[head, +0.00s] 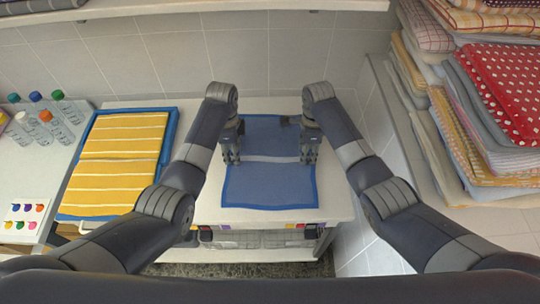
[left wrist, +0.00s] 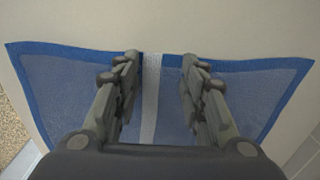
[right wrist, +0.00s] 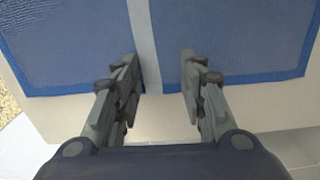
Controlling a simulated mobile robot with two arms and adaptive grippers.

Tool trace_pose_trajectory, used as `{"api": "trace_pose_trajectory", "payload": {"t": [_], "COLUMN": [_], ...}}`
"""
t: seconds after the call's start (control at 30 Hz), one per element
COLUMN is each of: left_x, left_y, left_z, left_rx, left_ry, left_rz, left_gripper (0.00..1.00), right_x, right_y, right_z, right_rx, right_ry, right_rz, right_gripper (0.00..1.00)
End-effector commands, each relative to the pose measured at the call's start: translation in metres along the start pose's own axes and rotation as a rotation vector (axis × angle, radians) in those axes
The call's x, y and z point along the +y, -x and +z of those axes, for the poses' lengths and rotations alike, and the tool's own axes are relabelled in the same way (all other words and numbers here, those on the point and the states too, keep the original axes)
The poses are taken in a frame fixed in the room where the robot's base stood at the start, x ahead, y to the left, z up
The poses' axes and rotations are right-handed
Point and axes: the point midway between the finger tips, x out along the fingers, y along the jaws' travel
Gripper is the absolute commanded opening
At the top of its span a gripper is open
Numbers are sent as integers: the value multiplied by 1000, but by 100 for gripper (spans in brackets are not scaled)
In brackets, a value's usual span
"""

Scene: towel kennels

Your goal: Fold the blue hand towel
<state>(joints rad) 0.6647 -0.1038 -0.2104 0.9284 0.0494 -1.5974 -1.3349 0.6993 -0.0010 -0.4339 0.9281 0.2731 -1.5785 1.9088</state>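The blue hand towel (head: 268,185) lies flat and spread on the white table, with a darker blue border and a pale stripe (head: 272,159) across its middle. My left gripper (head: 231,160) is over the towel's left edge near the stripe. In the left wrist view its fingers (left wrist: 156,75) are apart, either side of the stripe, with nothing between them but towel below. My right gripper (head: 308,160) is over the right edge near the stripe. In the right wrist view its fingers (right wrist: 160,75) are also apart and empty. Whether the fingertips touch the towel cannot be told.
A blue tray (head: 171,135) with a yellow striped towel (head: 124,135) stands to the left. Several bottles (head: 45,116) are at far left. Stacked folded cloths (head: 485,100) fill the right side beyond a wall. A shelf (head: 250,6) hangs above. White table (head: 215,205) shows around the towel.

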Motion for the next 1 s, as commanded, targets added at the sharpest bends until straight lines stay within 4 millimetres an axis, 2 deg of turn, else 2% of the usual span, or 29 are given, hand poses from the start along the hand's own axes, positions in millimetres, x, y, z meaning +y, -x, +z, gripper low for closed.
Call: {"api": "trace_pose_trajectory", "payload": {"t": [0.27, 0.6, 1.0], "left_x": [1, 2, 2], "left_y": [-3, -6, -6], "left_z": [0, 1, 1], "left_rx": [-1, -1, -1], "left_ry": [0, 0, 0], "left_rz": [2, 4, 5], "left_gripper": [38, 0, 0], "right_x": [1, 1, 2], "right_y": [-2, -5, -5], "right_z": [0, 0, 0], "right_rx": [0, 1, 1], "right_ry": [0, 0, 0], "right_rz": [3, 4, 4], "right_gripper": [38, 0, 0]}}
